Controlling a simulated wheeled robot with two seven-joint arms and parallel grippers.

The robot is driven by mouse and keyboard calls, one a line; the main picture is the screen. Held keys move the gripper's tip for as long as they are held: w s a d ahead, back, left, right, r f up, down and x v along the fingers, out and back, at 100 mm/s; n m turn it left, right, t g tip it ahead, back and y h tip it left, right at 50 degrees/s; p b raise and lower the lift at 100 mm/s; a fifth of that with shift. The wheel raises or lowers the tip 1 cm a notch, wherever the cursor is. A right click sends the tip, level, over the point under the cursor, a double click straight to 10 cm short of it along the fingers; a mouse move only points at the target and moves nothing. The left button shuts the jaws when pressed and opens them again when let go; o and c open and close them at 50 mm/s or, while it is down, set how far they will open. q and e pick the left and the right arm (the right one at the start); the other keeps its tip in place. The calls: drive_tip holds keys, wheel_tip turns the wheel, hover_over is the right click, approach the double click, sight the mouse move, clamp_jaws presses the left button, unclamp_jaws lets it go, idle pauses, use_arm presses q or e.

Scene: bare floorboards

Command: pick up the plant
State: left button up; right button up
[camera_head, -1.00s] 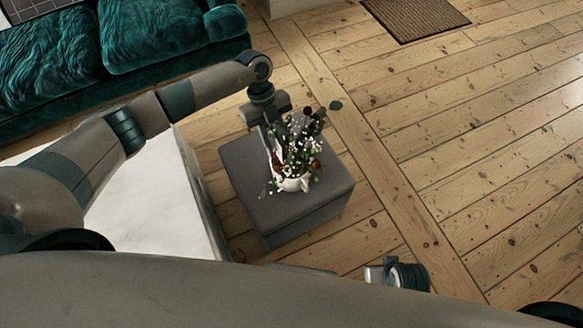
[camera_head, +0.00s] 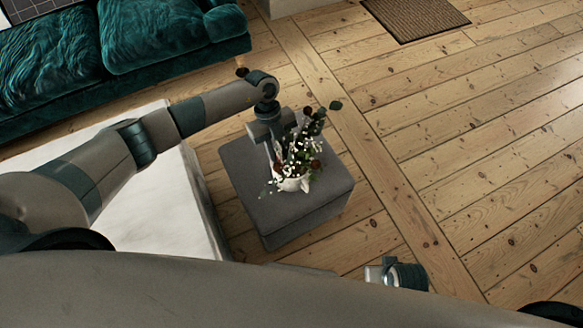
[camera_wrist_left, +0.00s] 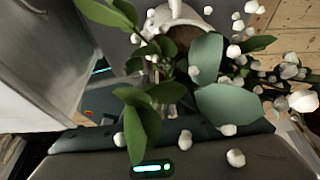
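The plant (camera_head: 296,168) has green leaves, small white blossoms and reddish-brown parts in a white pot. It stands upright on a grey square ottoman (camera_head: 312,212). My left gripper (camera_head: 272,152) is at the plant's back left side, pointing down beside the stems, its fingers partly hidden by foliage. In the left wrist view, leaves (camera_wrist_left: 225,103) and white blossoms fill much of the picture close to the camera, with the white pot (camera_wrist_left: 177,14) at the top. Whether the fingers touch the pot is hidden.
A white-topped table (camera_head: 160,215) stands left of the ottoman, under my left arm. A teal sofa (camera_head: 165,35) is at the back left. A brown doormat (camera_head: 415,15) lies at the back. The floorboards to the right are clear.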

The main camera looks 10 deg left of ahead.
use_arm(q)
drive_tip(key=shift+c, duration=0.6)
clamp_jaws()
idle(0.9)
drive_tip(key=shift+w+r, duration=0.1)
